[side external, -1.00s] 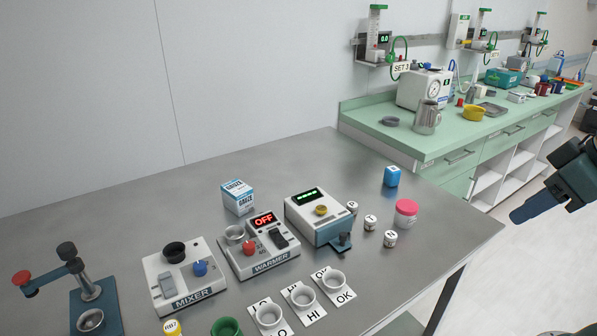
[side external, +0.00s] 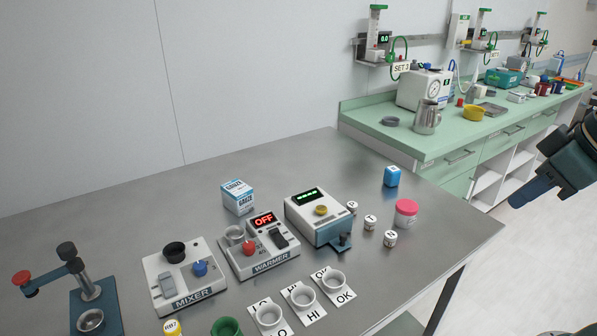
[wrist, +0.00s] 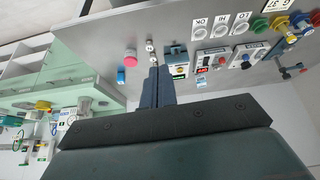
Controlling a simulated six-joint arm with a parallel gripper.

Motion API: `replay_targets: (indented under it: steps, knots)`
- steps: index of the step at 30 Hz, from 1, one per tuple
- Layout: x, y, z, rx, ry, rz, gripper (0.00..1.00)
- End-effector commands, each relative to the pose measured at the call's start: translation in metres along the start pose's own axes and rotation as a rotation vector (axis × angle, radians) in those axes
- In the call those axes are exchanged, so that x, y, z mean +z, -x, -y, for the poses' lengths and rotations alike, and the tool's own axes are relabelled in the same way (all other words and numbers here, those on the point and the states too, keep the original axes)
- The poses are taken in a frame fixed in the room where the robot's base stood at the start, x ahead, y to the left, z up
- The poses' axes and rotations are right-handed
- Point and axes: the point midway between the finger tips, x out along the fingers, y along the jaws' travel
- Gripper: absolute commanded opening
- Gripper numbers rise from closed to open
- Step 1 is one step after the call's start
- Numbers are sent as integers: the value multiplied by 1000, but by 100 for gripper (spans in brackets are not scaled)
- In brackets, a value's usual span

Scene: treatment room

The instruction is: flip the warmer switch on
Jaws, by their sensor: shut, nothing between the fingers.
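The warmer (side external: 258,246) is a white box with a dark front labelled WARMER, on the grey table in the side view. Its display (side external: 264,219) reads OFF in red. A black rocker switch (side external: 279,238) sits on its right part, beside a red knob (side external: 249,248) and a white cup holder. The warmer also shows in the wrist view (wrist: 219,59), small and upside down. My gripper (side external: 516,202) is at the right edge of the side view, beyond the table's right edge and far from the warmer. Its fingers are shut and empty in the wrist view (wrist: 154,72).
The mixer (side external: 185,277) stands left of the warmer and a box with a green display (side external: 318,215) right of it. A gauze box (side external: 237,197) is behind. Cups on labelled cards (side external: 302,296) lie in front. A pink-lidded jar (side external: 406,213) and small vials stand right.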

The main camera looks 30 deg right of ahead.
Motion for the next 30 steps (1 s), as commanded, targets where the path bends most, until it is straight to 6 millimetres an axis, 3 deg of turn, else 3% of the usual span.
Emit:
replay_targets:
  steps: [14, 30]
  knots:
    - [-80, -4, 9, -24, 260, 61, 0]
    - [-170, -39, 33, -66, 578, 123, 0]
